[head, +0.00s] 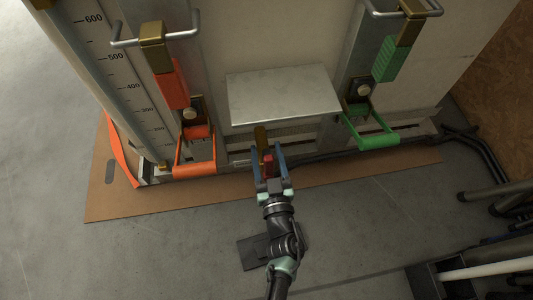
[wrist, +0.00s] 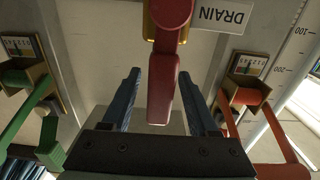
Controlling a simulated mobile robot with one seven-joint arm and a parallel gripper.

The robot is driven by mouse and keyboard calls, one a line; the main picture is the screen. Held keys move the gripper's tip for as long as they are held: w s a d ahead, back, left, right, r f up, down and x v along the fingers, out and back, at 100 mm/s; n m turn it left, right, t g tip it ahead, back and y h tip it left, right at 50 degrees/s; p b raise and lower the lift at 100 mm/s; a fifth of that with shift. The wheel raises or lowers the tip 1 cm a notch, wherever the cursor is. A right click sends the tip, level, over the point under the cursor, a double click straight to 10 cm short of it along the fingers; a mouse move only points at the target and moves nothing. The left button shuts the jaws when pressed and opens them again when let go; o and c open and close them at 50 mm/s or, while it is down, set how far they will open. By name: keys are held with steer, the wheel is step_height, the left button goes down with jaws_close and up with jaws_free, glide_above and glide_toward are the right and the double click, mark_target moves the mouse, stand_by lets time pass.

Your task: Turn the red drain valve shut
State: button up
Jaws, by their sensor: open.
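The red drain valve handle (head: 268,162) sticks out low on the pale panel, below a grey metal box. In the wrist view the red handle (wrist: 161,90) is a long lever pointing toward my palm, with a brass body at its root and a DRAIN label (wrist: 222,13) beside it. My gripper (head: 268,153) is open, its two blue-grey fingers on either side of the handle. In the wrist view my gripper (wrist: 160,76) shows a gap between each finger and the handle.
An orange lever (head: 195,155) stands left and a green lever (head: 372,136) right, both close to the panel's foot. The grey metal box (head: 284,94) juts out above the valve. A brown board (head: 130,200) lies underneath. Dark hoses (head: 470,145) run at right.

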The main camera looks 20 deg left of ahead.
steer(key=shift+w+a, duration=0.15)
steer(key=shift+w, duration=0.1)
jaws_close()
stand_by(1.4)
